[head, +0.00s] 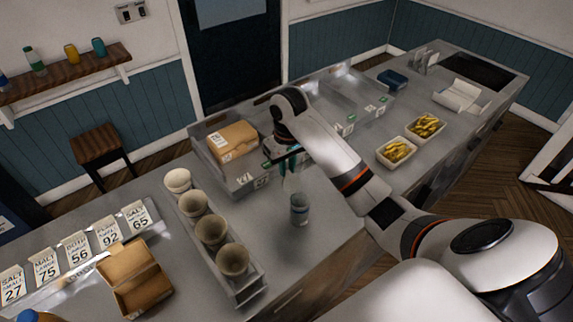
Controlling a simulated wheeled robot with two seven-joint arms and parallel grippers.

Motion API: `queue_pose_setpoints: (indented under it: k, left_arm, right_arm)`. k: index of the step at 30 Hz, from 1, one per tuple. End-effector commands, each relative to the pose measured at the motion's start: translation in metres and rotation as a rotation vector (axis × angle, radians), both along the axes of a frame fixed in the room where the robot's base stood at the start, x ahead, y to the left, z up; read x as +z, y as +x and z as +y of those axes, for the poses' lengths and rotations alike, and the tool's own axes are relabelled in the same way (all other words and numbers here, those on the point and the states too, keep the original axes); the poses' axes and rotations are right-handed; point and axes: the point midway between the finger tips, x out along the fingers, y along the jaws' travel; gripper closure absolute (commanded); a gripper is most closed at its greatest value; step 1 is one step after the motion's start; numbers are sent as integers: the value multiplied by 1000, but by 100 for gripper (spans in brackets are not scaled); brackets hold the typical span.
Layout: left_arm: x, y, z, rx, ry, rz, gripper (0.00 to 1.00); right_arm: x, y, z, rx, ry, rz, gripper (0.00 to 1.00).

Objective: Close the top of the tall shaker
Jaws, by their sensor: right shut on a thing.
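A small grey cylinder with a darker bluish band (299,210) stands upright on the steel counter near its front edge. It looks like the tall shaker, but whether its top is open or shut is too small to tell. My right gripper (284,160) is behind and slightly left of it, above the counter, apart from it. The gripper is shut on a small teal thing, mostly hidden by the fingers and wrist. A pale, narrow shape (289,183) shows just below the fingers; I cannot tell whether it is part of the held thing. My left gripper is out of view.
A rack of several beige cups (250,286) stands left of the cylinder. Trays of fries (397,152) are at right. An open carton (134,280) and salt, malt labels are at front left.

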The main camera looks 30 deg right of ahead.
Motion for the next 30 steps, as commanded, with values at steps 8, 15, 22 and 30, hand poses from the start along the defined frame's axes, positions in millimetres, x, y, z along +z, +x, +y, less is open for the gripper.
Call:
queue_pose_setpoints:
  k: [8, 15, 22, 30]
  left_arm:
    - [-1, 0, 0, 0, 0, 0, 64]
    - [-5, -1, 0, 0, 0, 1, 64]
    - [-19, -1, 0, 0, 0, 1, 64]
    - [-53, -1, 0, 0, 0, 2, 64]
  right_arm:
    - [1, -16, 0, 2, -5, -156, 100]
    - [3, -34, 1, 3, -10, -377, 100]
    - [-1, -51, 2, 2, -13, -594, 100]
    - [-11, -71, 2, 1, -16, -851, 100]
